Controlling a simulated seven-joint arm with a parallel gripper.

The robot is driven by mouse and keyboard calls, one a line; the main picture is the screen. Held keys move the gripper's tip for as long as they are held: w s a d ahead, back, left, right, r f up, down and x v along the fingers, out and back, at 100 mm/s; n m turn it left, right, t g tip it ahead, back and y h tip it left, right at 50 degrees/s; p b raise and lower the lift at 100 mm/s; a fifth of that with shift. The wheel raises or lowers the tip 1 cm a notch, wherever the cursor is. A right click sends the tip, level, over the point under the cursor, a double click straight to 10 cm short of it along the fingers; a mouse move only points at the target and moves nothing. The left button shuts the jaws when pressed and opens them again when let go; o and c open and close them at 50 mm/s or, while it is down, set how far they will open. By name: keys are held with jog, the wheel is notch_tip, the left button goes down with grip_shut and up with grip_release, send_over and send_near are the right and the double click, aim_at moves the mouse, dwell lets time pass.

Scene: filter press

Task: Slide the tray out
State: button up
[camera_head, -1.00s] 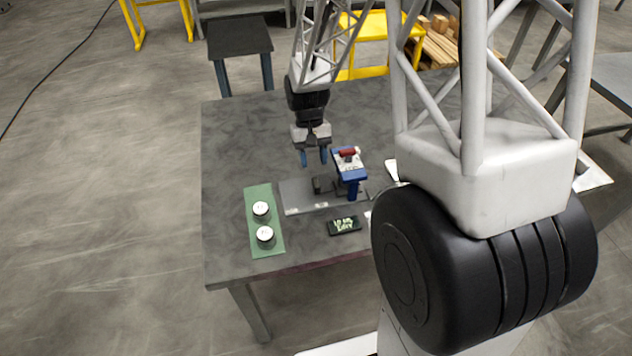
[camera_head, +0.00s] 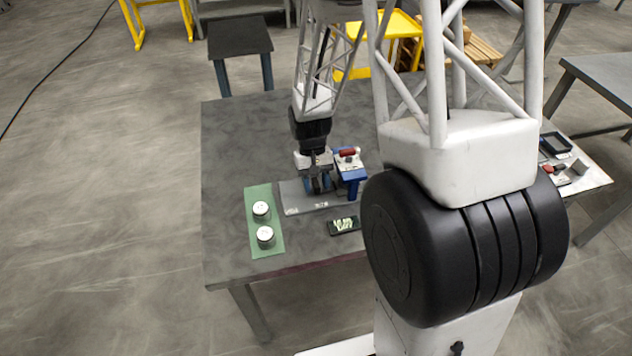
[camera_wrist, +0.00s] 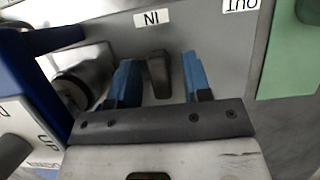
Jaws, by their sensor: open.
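The blue press (camera_head: 352,172) with a red part on top stands on the table, right of my gripper (camera_head: 319,188). The grey base plate (camera_head: 293,198) lies below my gripper, with "IN" and "OUT" labels seen in the wrist view. A dark upright handle (camera_wrist: 158,74), seemingly the tray's, stands between my two blue fingers (camera_wrist: 160,65) in the wrist view. The fingers are open, with a visible gap on each side of the handle. A round metal piece (camera_wrist: 76,92) shows left of the handle, partly hidden by a finger and the press. The tray's own body is hard to make out.
A green mat (camera_head: 264,222) with two white-topped cylinders (camera_head: 265,236) lies left of the plate. A small dark display box (camera_head: 343,225) sits in front of it. My own large arm joint hides the table's right part. The table's back left is clear.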

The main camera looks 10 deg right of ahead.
grip_shut()
jog(key=shift+a, duration=4.5)
grip_release()
